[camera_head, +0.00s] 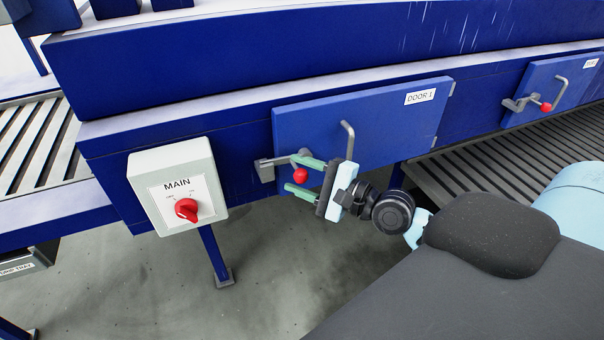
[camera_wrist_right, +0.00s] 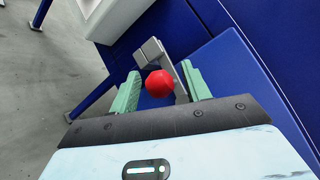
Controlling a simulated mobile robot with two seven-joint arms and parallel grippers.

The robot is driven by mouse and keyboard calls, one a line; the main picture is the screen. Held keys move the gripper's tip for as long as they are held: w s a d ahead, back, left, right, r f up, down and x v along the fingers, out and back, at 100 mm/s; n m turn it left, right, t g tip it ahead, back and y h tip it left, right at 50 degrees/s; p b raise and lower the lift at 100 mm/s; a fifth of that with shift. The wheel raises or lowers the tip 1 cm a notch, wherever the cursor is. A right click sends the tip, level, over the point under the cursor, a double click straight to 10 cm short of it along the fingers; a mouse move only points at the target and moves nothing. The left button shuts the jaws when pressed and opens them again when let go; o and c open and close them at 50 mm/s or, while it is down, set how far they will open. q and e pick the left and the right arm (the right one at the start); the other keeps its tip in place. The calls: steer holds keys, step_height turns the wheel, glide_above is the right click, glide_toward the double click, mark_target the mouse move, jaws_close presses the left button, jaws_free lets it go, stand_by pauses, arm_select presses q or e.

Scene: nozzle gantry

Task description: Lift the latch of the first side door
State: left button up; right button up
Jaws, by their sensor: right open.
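The first side door (camera_head: 376,118) is a blue panel labelled DOOR 1, and it looks shut. Its latch (camera_head: 278,163) is a grey bar with a red ball knob (camera_head: 300,176) at the door's lower left. My right gripper (camera_head: 296,172) is open, its two green fingers at the latch. In the right wrist view the red knob (camera_wrist_right: 159,83) shows between the fingers of the gripper (camera_wrist_right: 158,88), with the grey latch bar (camera_wrist_right: 172,62) behind it. I cannot tell whether a finger touches the knob. My left gripper is not in view.
A bent grey handle (camera_head: 347,138) stands out from the door just above my gripper. A white MAIN switch box (camera_head: 178,186) with a red knob is to the left. A second door (camera_head: 552,88) with a similar latch is at the right. Roller conveyors lie at both sides.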

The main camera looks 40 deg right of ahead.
jaws_close()
steer(key=shift+w, duration=0.1)
stand_by(0.3)
